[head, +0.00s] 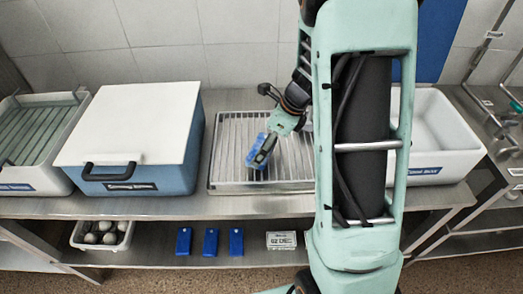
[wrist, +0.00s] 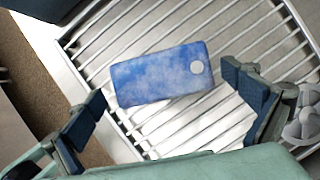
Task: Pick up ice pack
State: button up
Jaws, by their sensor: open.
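The ice pack (wrist: 160,78) is a flat, mottled blue block with rounded corners and a pale round spot near one end. It lies on a wire rack (wrist: 110,35) in the wrist view. In the head view a light-blue patch of it (head: 251,156) shows beside my gripper (head: 262,153). My gripper is open and points down over the rack. In the wrist view its fingers (wrist: 165,88) are apart, one towards each end of the pack, with nothing held. How far the fingertips are above the pack is hard to tell.
A blue cooler with a white lid (head: 130,125) stands left of the rack tray (head: 225,187), and a white basin (head: 440,135) stands right. The lower shelf holds three blue items (head: 210,241), a labelled box (head: 281,240) and a bin of round things (head: 82,245).

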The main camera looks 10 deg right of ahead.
jog(key=shift+w+a+f, duration=0.15)
jog(key=shift+f, duration=0.4)
jog(key=c, duration=1.2)
jog(key=shift+r, duration=0.15)
